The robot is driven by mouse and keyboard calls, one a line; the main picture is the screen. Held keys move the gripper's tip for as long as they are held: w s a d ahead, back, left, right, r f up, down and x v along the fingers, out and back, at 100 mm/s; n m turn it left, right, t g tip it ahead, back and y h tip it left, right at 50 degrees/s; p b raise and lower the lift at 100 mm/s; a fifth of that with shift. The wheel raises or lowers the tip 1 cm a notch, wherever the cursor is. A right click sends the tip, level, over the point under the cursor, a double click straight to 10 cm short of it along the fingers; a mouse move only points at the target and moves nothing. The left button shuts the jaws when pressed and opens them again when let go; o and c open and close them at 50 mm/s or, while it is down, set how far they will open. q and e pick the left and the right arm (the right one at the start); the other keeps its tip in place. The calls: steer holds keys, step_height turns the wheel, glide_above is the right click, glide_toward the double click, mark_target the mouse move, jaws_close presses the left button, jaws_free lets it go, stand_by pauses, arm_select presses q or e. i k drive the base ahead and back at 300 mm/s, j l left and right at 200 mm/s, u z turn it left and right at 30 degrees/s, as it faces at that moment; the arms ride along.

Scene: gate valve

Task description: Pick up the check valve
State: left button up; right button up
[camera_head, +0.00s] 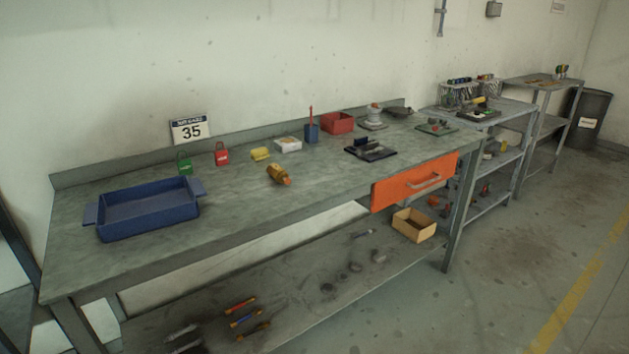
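A small brass-yellow and orange fitting (279,174) lies on the workbench top (235,205), near the middle of its front half. It looks like a valve body, but it is too small to tell for sure that it is the check valve. Bare bench surface surrounds it. A yellow block-like item (260,154) lies behind it and to its left. Neither of my grippers shows in the head view.
A blue tray (148,209) stands on the bench's left part. Green (184,166) and red (221,156) padlock-like items, a white box (288,145) and a red bin (338,122) stand behind. An orange drawer (414,182) sticks out in front. Floor in front is clear.

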mark_target(274, 170)
steer(key=i+l+u, duration=0.3)
steer(key=i+l, duration=0.15)
steer(key=i, duration=0.15)
steer(key=i+l+u, duration=0.35)
steer(key=i+l, duration=0.2)
steer(key=i+l+u, duration=0.3)
steer(key=i+l, duration=0.15)
steer(key=l, duration=0.5)
steer(key=k, duration=0.85)
steer(key=i, duration=0.9)
steer(key=u, duration=0.05)
